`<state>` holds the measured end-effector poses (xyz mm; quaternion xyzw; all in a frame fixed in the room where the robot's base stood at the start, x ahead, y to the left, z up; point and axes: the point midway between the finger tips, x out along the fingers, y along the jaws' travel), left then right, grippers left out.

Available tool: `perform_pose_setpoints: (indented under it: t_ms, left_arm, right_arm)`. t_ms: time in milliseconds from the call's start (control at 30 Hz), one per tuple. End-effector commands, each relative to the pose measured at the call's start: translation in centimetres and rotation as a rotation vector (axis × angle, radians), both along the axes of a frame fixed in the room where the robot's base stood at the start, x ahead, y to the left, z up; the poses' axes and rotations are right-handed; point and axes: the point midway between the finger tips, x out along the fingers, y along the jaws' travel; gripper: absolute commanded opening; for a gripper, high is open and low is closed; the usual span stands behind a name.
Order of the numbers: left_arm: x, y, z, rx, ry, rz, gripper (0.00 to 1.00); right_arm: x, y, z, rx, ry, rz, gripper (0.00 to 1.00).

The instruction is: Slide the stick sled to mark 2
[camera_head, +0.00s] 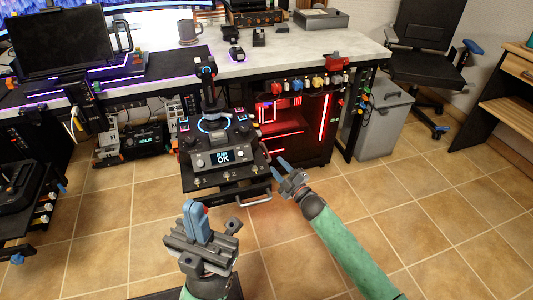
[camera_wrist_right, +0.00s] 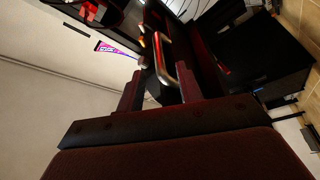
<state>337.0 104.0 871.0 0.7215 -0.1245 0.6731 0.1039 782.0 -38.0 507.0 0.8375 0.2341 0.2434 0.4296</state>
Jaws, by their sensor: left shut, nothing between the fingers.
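The stick sled (camera_head: 237,182) is a dark tray unit below the desk edge. It carries a joystick (camera_head: 206,85) and a panel with a small screen (camera_head: 221,157) reading "OK". A metal handle is at its front right; the right wrist view shows this handle (camera_wrist_right: 162,58) just beyond and between my fingertips, and I cannot tell whether they touch it. My left gripper (camera_head: 196,221) is shut and empty in front of the sled, pointing up. I cannot make out mark 2.
The grey desk (camera_head: 290,50) holds a mug (camera_head: 189,32) and a monitor (camera_head: 63,42). A red-lit computer case (camera_head: 292,125) stands just right of the sled. A grey bin (camera_head: 385,122) and a chair (camera_head: 428,65) are further right. The tiled floor in front is clear.

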Motion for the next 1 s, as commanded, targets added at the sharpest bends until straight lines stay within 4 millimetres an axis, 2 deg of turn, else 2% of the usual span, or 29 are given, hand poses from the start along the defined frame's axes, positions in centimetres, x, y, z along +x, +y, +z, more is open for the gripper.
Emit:
perform_pose_setpoints:
  t_ms: [167, 300, 600, 1000]
  left_arm:
    - [-0.6, 0.2, 0.2, -0.008, -0.027, -0.001, 0.0]
    - [-1.4, 0.4, 0.6, -0.02, -0.064, -0.002, 0.0]
    - [-1.2, 0.3, 0.3, -0.025, -0.061, -0.013, 0.0]
    - [-1.3, 0.3, 0.4, -0.026, -0.062, -0.016, 0.0]
  right_arm:
    - [0.9, 0.7, 0.3, -0.007, -0.011, 0.0, 0.36]
    - [2.4, 1.9, 0.7, -0.007, -0.01, 0.0, 0.36]
    - [5.3, 4.1, 1.5, -0.008, -0.009, -0.002, 0.36]
    - [6.0, 4.7, 1.7, -0.008, -0.008, -0.002, 0.36]
